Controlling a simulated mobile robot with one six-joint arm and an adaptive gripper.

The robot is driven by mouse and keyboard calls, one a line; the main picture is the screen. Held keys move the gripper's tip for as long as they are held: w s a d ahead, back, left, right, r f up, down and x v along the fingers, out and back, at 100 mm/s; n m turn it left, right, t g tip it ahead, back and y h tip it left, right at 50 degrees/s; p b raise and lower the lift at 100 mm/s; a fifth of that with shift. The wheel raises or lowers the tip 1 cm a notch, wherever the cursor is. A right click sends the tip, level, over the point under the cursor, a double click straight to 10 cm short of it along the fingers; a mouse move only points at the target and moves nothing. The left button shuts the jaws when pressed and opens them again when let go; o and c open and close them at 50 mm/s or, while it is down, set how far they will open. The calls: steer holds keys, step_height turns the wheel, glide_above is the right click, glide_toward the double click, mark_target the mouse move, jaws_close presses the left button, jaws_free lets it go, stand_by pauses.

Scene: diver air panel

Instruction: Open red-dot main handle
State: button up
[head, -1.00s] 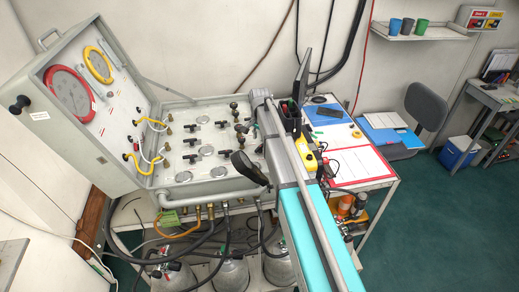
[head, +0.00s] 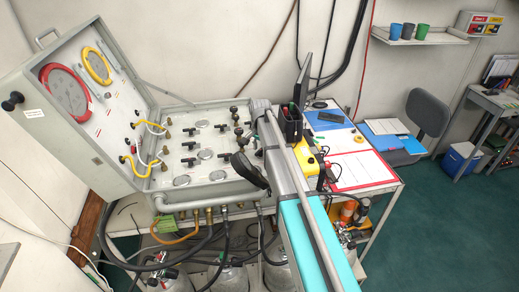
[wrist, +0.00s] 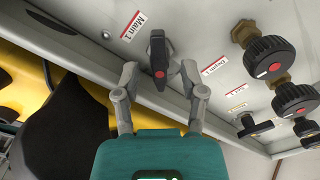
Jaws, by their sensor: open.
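In the wrist view, a black lever handle with a red dot (wrist: 158,57) sits on the grey panel beside a label reading "Main 1". My gripper (wrist: 159,72) is open, with one grey finger on each side of this handle. A gap shows between the handle and each finger; contact in depth cannot be told. In the head view, the open panel case (head: 205,112) stands at the left with several black handles on its face. My arm covers its right part, and the gripper's fingers cannot be made out there.
Black round knobs with red dots (wrist: 269,57) and a small black lever (wrist: 254,126) lie right of the gripper in the wrist view. A yellow case (head: 308,157) and papers (head: 360,170) lie on the table right of my arm. Gas cylinders (head: 232,277) and hoses stand below the panel.

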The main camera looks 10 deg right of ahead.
jaws_close()
steer(key=shift+a, duration=0.3)
steer(key=shift+d, duration=0.25)
steer(key=shift+n, duration=0.4)
steer(key=n, duration=0.3)
steer(key=shift+d+n, duration=0.1)
steer(key=shift+n, duration=2.4)
